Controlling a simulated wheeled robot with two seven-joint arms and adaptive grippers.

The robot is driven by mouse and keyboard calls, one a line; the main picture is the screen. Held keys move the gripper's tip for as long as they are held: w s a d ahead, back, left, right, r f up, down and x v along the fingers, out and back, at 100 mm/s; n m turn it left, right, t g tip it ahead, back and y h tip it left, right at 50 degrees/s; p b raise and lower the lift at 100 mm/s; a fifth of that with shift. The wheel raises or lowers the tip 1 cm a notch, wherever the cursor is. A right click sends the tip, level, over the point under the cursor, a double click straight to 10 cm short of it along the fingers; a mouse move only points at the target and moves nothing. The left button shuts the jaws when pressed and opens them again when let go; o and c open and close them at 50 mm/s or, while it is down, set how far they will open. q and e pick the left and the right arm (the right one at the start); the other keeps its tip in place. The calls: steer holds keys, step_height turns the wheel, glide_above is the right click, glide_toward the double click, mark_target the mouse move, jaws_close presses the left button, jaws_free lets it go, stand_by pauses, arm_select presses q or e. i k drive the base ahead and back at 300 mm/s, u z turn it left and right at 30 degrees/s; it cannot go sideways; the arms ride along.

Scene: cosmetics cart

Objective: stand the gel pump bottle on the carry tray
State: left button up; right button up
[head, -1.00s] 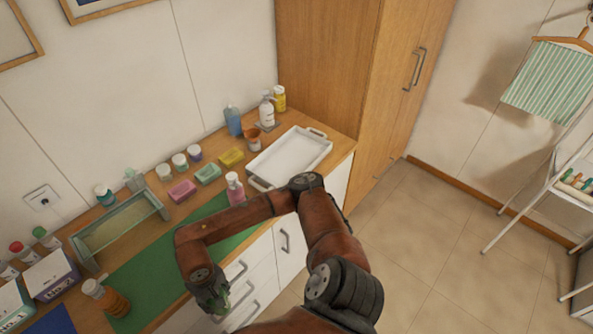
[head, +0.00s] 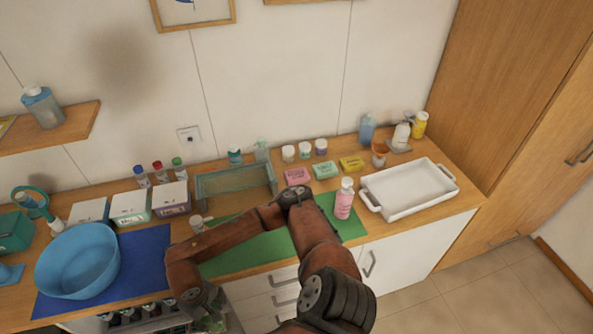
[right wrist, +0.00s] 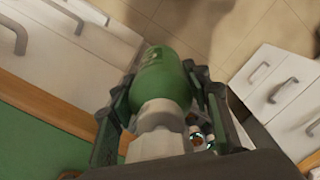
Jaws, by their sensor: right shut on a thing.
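My right gripper (right wrist: 160,105) is shut on a green bottle (right wrist: 165,80) with a white neck and top, which I take for the gel pump bottle. The white end is nearest the wrist camera, and whether a pump is fitted cannot be made out. In the head view my right gripper (head: 207,308) is low in front of the counter, off its front edge, and the bottle is mostly hidden there. The white carry tray (head: 430,206) lies empty on the right part of the counter, well away from the gripper. My left gripper is not in view.
A pink bottle (head: 344,200) stands left of the tray. A white pump bottle (head: 400,137), blue bottle (head: 366,130) and yellow bottle (head: 419,126) stand behind it. A blue basin (head: 78,262) is at left. Drawers and their handles (head: 283,301) are close to my arm.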

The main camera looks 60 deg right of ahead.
mark_target(393, 195)
steer(key=u, duration=1.3)
steer(key=k, duration=2.6)
steer(key=z, duration=1.4)
